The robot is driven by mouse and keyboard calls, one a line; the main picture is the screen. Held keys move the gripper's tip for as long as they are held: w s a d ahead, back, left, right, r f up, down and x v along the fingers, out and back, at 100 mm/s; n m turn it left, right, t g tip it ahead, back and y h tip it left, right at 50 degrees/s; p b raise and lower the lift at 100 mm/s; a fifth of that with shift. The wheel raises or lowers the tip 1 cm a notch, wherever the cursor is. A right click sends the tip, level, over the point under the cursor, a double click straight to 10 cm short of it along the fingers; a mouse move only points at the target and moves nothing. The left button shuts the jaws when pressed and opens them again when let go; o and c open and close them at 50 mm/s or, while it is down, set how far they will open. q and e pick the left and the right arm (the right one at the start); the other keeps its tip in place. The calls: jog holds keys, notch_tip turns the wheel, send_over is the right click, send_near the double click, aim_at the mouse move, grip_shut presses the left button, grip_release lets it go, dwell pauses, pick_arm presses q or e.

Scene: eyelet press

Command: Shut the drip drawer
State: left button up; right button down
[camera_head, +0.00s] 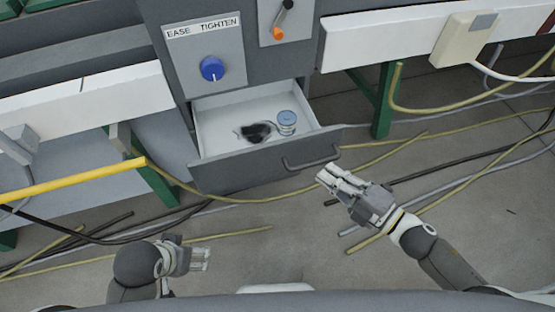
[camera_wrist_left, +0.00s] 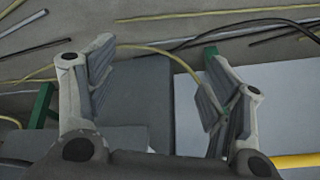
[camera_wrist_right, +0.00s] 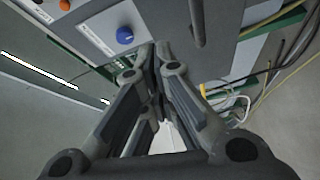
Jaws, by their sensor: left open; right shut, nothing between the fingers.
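The drip drawer (camera_head: 240,168) is pulled out of the grey cabinet in the head view. Its white inside holds a dark puddle (camera_head: 257,132) and a small round tin (camera_head: 286,122). A dark bar handle (camera_head: 311,160) is on the right part of its front. My right gripper (camera_head: 328,174) is shut and empty, just in front of and slightly below the handle; whether it touches the handle I cannot tell. The handle bar seems to show in the right wrist view (camera_wrist_right: 197,22). My left gripper (camera_head: 204,259) is open and empty, low at the left, away from the drawer.
Above the drawer are a blue knob (camera_head: 212,68) under an EASE TIGHTEN label and an orange-tipped lever (camera_head: 279,32). Cables (camera_head: 420,175) lie over the floor. A yellow bar (camera_head: 75,180) crosses at left. Green legs (camera_head: 384,100) stand beside the cabinet.

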jog(key=s+a+n+g+y, duration=0.2)
jog(key=s+n+g+y, duration=0.1)
jog(key=s+n+g, duration=0.15)
send_near(257, 151)
jog(key=a, duration=0.4)
jog(key=shift+w+a+f+n+t, duration=0.15)
jog(key=shift+w+f+t, duration=0.1)
jog(key=shift+w, duration=0.2)
jog(key=shift+w+d+f+n+t, duration=0.1)
jog(key=shift+w+f+t, duration=0.1)
jog(key=shift+w, duration=0.3)
pick_arm(q)
jog(key=shift+v, duration=1.1)
jog(key=w+d+r+t+h+b, duration=0.1)
jog(key=w+d+t+b, duration=0.1)
jog(key=w, duration=0.3)
jog(key=w+d+r+t+b, duration=0.1)
jog(key=w+r+t+b, duration=0.1)
jog(key=w+t, duration=0.3)
jog(key=shift+w+d+h+b, duration=0.4)
jog(key=shift+w+b, duration=0.05)
jog(key=shift+w, duration=0.25)
pick_arm(e)
jog(key=w+a, duration=0.2)
jog(key=w, duration=0.8)
jog(key=w+a, duration=0.3)
jog(key=w, duration=0.7)
jog(key=shift+r, duration=0.2)
